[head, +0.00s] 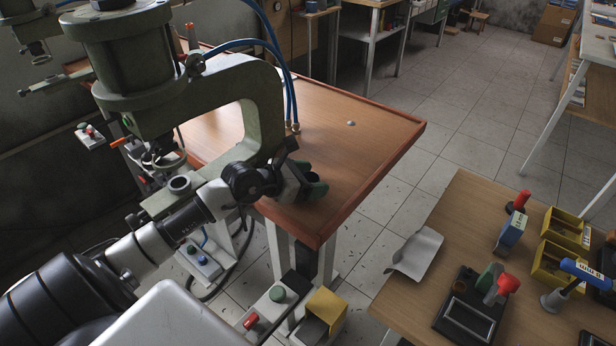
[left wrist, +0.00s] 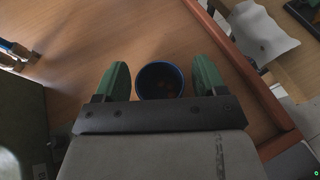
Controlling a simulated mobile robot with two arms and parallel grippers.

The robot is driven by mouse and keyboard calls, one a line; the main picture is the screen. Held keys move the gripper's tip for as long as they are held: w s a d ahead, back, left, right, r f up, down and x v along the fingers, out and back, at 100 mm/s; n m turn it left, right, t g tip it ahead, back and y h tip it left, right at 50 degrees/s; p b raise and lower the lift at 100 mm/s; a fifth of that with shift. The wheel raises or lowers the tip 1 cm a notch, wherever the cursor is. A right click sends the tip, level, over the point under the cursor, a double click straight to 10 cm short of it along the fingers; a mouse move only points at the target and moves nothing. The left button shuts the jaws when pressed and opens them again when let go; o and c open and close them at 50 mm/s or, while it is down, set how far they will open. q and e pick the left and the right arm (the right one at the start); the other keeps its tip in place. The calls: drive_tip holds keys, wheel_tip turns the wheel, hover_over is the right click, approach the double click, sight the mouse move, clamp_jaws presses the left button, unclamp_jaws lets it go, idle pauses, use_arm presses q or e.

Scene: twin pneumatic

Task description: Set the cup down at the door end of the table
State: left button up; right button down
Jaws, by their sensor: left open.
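The cup (left wrist: 160,82) shows in the left wrist view as a round vessel with a blue rim and a dark inside with brownish bits. It appears to stand on the wooden table (head: 345,150), close to its red-brown edge strip. My left gripper (head: 308,183) is open, low over the table's near corner in the head view. Its two green fingers stand either side of the cup in the left wrist view, with a visible gap on each side. In the head view the cup is mostly or wholly hidden by the gripper. My right gripper is not in view.
A green press frame (head: 262,105) with blue hoses stands close beside my left arm. A small round piece (head: 351,123) lies on the table. A second table (head: 420,290) at right holds a grey scoop (head: 416,254), yellow bins and tools. Tiled floor separates the tables.

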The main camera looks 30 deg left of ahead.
use_arm(q)
drive_tip(key=shift+r, duration=0.3)
drive_tip(key=shift+s+a, duration=0.15)
drive_tip(key=shift+s, duration=0.2)
drive_tip(key=b+v, duration=0.1)
drive_tip(key=v, duration=1)
drive_tip(key=shift+s, duration=0.1)
drive_tip(key=shift+a, duration=0.1)
